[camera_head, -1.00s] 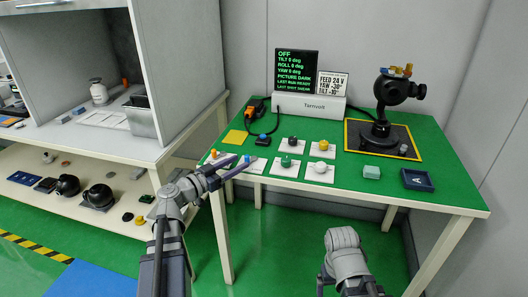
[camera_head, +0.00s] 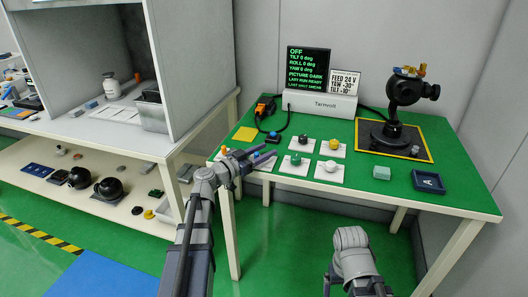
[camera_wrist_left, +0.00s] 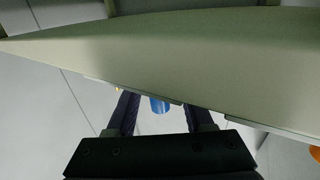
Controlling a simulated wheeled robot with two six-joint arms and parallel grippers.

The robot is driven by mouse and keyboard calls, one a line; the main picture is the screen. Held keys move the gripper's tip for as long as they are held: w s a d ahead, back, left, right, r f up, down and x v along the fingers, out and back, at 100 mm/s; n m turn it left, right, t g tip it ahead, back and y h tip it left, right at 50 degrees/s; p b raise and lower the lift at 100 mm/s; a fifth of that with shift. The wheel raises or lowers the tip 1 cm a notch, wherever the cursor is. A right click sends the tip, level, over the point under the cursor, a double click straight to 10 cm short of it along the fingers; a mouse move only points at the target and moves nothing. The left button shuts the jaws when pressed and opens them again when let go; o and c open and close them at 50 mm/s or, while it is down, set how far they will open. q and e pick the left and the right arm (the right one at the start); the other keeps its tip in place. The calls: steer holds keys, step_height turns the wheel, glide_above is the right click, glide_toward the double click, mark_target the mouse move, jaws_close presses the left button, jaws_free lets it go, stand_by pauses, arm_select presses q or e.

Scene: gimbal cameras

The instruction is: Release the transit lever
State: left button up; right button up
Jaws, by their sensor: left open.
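The gimbal camera (camera_head: 408,92) is black and stands on a dark base at the right of the green table, with orange and blue parts on top. I cannot tell which part is the transit lever. White plates with green (camera_head: 295,158), black, yellow and white knobs lie at the front left of the table. My left gripper (camera_head: 268,152) is open over the table's front left corner, partly hiding a plate there. In the left wrist view a blue cylinder (camera_wrist_left: 160,104) shows beyond and between the open fingers (camera_wrist_left: 163,112). My right gripper is out of view.
A black screen (camera_head: 306,68) reading OFF and a white Tarnvolt box (camera_head: 320,104) stand at the back. A pale green block (camera_head: 381,173) and dark blue tray (camera_head: 414,181) lie at the front right.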

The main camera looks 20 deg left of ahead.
arm_select(q)
steer(key=shift+c, duration=0.2)
jaws_close()
stand_by(0.4)
